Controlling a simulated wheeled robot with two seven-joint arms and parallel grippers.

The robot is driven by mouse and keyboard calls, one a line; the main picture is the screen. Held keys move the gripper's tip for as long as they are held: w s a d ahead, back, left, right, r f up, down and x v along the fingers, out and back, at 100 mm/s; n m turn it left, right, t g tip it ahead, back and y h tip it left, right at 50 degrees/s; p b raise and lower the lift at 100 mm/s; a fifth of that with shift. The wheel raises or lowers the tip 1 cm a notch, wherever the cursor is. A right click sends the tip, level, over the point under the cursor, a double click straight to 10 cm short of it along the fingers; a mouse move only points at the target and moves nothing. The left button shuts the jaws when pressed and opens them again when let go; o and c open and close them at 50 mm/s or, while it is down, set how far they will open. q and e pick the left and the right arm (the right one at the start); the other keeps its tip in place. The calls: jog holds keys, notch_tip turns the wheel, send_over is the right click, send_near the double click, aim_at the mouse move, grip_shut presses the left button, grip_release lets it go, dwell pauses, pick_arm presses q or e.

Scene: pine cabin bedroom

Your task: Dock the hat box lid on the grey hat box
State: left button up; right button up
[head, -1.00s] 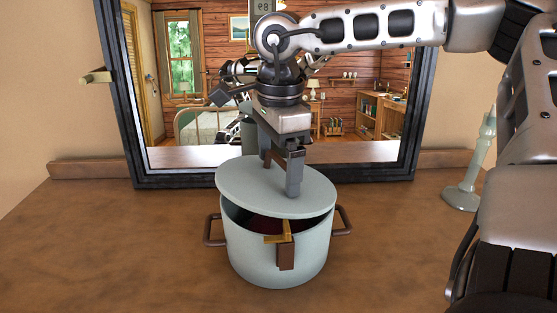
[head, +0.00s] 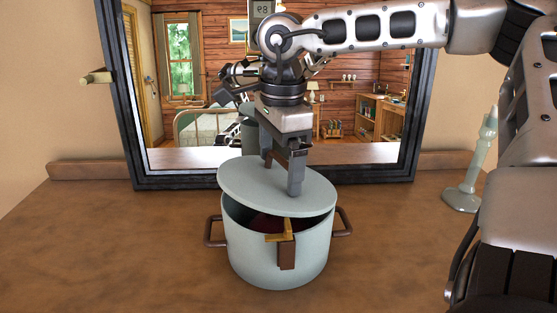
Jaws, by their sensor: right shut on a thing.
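The grey hat box (head: 262,252) stands on the brown table top, round, with a brown loop handle on each side and a brass and brown clasp (head: 286,250) at its front. The pale grey hat box lid (head: 250,191) is over the box, tilted, with a dark gap showing between lid and rim at the front and right. My right gripper (head: 283,180) comes down from above and is shut on the brown grip of the lid, which is mostly hidden by the fingers. Whether the lid's back edge touches the box rim cannot be told. My left gripper is not in view.
A black-framed mirror (head: 425,100) stands behind the box and reflects the room and my arm. A pale green candlestick (head: 464,190) stands at the right. A wooden peg (head: 97,77) sticks out at the left. The table left of the box is clear.

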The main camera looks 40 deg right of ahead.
jog(key=shift+s+d+f, duration=0.2)
jog(key=shift+d+f, duration=0.2)
jog(key=shift+f, duration=0.4)
jog(key=shift+r+p, duration=0.15)
jog(key=shift+p, duration=0.2)
jog(key=shift+w+d+r+g, duration=0.15)
jog(key=shift+d+r+g, duration=0.15)
jog(key=shift+w+r+p, duration=0.1)
jog(key=shift+r+p, duration=0.05)
jog(key=shift+p, duration=0.15)
jog(key=shift+w+a, duration=0.25)
jog(key=shift+a, duration=0.15)
jog(key=shift+f+b, duration=0.4)
jog(key=shift+b, duration=0.2)
